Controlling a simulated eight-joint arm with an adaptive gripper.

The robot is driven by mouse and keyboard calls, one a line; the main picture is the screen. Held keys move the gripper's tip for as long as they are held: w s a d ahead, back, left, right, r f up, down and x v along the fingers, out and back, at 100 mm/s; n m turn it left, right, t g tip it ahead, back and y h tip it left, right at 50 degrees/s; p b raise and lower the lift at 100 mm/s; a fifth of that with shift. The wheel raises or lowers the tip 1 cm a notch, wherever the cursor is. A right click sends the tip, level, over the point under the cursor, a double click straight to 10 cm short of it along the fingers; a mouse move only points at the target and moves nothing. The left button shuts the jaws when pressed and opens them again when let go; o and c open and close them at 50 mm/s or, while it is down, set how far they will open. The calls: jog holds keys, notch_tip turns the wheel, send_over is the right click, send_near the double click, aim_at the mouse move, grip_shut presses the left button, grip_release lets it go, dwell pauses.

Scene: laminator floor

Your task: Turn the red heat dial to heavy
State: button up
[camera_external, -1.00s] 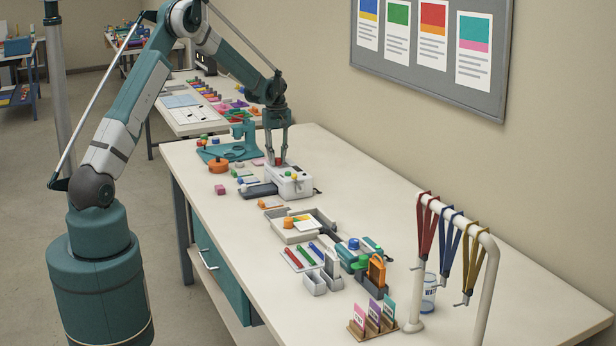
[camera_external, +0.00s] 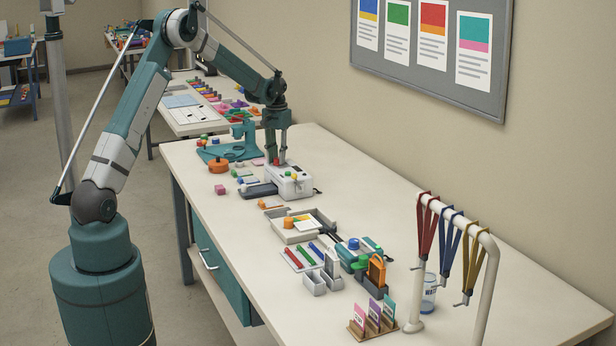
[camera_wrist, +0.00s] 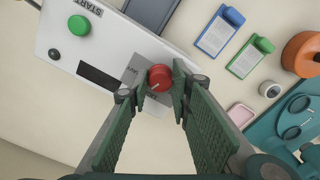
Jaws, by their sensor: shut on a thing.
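The red heat dial (camera_wrist: 159,77) sits on the top of the white laminator (camera_wrist: 60,38), near one end, with a pale pointer mark on its near side. In the external view my gripper (camera_external: 277,158) points down over the laminator (camera_external: 290,183), and the dial is a small red spot between the fingers.
On the laminator are a green START button (camera_wrist: 78,25), a black knob (camera_wrist: 54,55) and a dark window (camera_wrist: 100,75). Blue (camera_wrist: 218,32) and green (camera_wrist: 250,56) tags, an orange round object (camera_wrist: 300,54) and a teal device (camera_wrist: 285,120) lie nearby.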

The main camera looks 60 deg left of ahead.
jog(key=m+b, duration=0.1)
jog(key=m, duration=0.2)
jog(key=shift+m, duration=2.3)
jog(key=o, duration=0.9)
jog(key=shift+r, duration=0.1)
jog(key=shift+r, duration=5.95)
